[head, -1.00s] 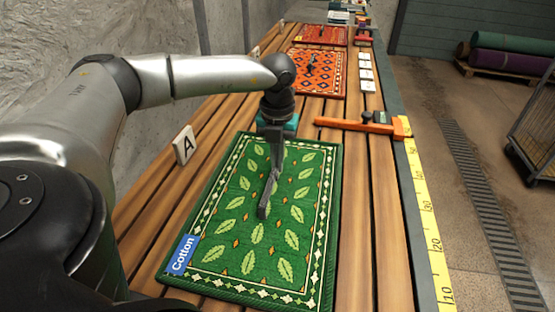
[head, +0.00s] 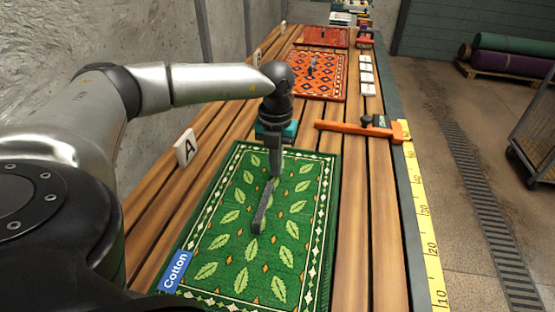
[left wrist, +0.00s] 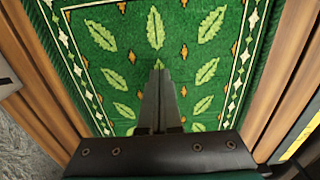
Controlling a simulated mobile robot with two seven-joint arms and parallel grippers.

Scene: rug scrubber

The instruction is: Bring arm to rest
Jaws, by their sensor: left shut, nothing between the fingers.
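My left gripper (head: 275,168) points down over the far half of the green rug (head: 215,240) with pale leaves and a blue "Cotton" label (head: 174,271). Its two grey fingers (left wrist: 158,80) are together and empty in the left wrist view, with the rug (left wrist: 110,60) around them. My right gripper is not in view.
The slatted table (head: 352,200) has an "A" card (head: 185,147) at left, an orange tool (head: 355,129) at right and a yellow measuring tape (head: 425,215) along its edge. Patterned orange rugs (head: 338,86) lie farther back. A stone wall (head: 165,40) bounds the left side.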

